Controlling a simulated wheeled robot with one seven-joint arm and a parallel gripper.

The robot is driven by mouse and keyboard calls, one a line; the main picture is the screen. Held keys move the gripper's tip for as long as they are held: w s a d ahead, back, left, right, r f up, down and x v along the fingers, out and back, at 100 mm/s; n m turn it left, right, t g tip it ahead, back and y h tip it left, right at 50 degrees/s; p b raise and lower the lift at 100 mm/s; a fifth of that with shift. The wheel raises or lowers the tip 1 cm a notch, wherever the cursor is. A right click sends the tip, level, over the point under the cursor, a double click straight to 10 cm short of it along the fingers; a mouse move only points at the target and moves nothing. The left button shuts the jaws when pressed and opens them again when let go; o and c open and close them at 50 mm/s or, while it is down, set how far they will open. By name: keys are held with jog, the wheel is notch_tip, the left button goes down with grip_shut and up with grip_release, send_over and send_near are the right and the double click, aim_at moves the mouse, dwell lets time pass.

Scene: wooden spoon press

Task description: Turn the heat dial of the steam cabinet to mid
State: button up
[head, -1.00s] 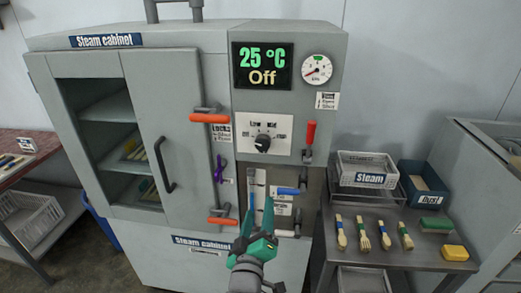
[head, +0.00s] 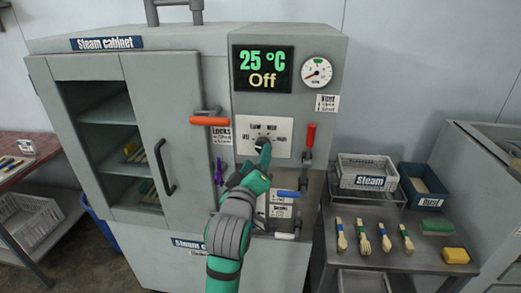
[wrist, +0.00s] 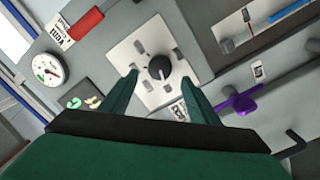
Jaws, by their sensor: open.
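The steam cabinet (head: 215,60) stands ahead, its display (head: 262,68) reading 25 °C and Off. The heat dial is a dark knob on a white plate (head: 245,132) below the display. In the head view my gripper (head: 260,160) is in front of the plate and hides most of the knob. In the wrist view the dial (wrist: 159,67) shows clearly, between and beyond the fingertips of my gripper (wrist: 158,90). The gripper is open and empty. Whether a fingertip touches the knob I cannot tell.
A red lever (head: 310,135) is right of the dial plate and an orange door handle (head: 209,121) left of it. A blue-handled lever (head: 289,194) and a purple handle (wrist: 240,104) are close by.

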aim_at(261, 148)
jog(key=shift+w+d, duration=0.2)
jog(key=shift+w, duration=0.8)
jog(key=shift+w+d, duration=0.2)
jog(key=shift+w, duration=0.75)
jog(key=shift+w+d, duration=0.2)
jog(key=shift+w, duration=0.8)
jog(key=c, duration=1.1)
